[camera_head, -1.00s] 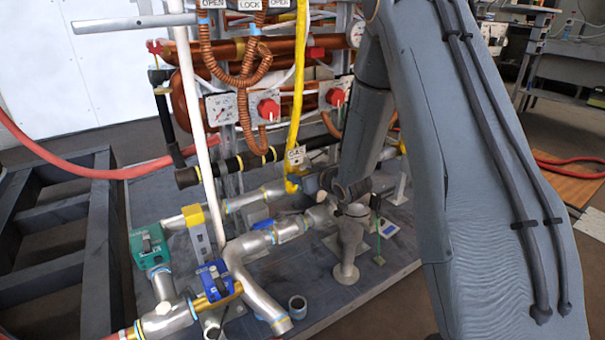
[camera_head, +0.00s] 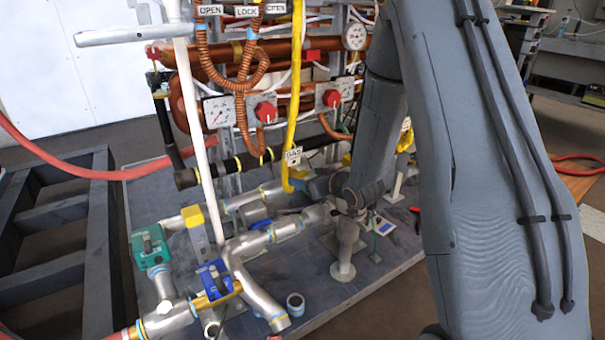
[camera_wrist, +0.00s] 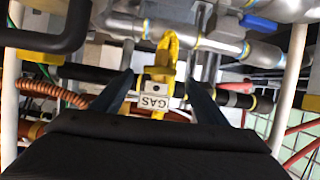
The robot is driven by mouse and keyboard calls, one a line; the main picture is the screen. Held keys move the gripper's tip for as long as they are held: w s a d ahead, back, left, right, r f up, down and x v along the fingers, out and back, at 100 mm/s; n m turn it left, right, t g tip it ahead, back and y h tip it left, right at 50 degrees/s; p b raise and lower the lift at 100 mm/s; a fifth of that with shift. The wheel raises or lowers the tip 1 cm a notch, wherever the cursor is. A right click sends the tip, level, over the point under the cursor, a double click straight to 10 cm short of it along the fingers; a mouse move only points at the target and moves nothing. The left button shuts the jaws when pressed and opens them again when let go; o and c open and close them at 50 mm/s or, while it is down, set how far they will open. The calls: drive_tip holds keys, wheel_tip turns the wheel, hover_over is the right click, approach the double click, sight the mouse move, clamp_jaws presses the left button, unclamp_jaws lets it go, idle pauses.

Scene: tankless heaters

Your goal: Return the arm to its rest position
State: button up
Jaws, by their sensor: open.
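My arm (camera_head: 480,170) fills the right side of the head view and reaches down toward the pipework. Its wrist (camera_head: 362,195) is bent low over the valve stand, to the right of the yellow gas hose. In the wrist view my gripper (camera_wrist: 160,92) has its two dark fingers spread apart, with nothing held. The white GAS tag (camera_wrist: 154,102) on the yellow hose shows between the fingers; it looks to lie beyond them, but I cannot tell the exact distance. In the head view the fingertips cannot be made out clearly.
Copper pipes (camera_head: 270,50), red-knobbed gauges (camera_head: 264,110) and the yellow hose (camera_head: 296,95) stand behind the arm. Silver pipes with a green valve (camera_head: 148,245) and a blue valve (camera_head: 215,282) are at front left. A dark frame (camera_head: 60,235) stands left. Floor at right is open.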

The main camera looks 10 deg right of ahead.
drive_tip(key=shift+v, duration=0.95)
drive_tip(key=s+a+r+g+h, duration=0.1)
drive_tip(key=s+a+r+g, duration=0.2)
drive_tip(key=s+a, duration=0.55)
drive_tip(key=s+a+r+g+h, duration=0.1)
drive_tip(key=s+a+r+g, duration=0.25)
drive_tip(key=s+a, duration=0.45)
drive_tip(key=s+a+r+n+g, duration=0.1)
drive_tip(key=s+a+r+g, duration=0.15)
drive_tip(key=s, duration=1.05)
drive_tip(key=s+a+r+n+g, duration=0.15)
drive_tip(key=s+a+g, duration=0.25)
drive_tip(key=s, duration=0.9)
drive_tip(key=d+r+m+h+p, duration=0.1)
drive_tip(key=d+r+m+p, duration=0.2)
drive_tip(key=d+r+p, duration=0.7)
drive_tip(key=d+r+m+h+p, duration=0.1)
drive_tip(key=d+r+m+p, duration=0.2)
drive_tip(key=d+r+p, duration=0.7)
wheel_tip(320, 180, up, 6)
drive_tip(key=p, duration=1.2)
drive_tip(key=shift+d+r, duration=0.25)
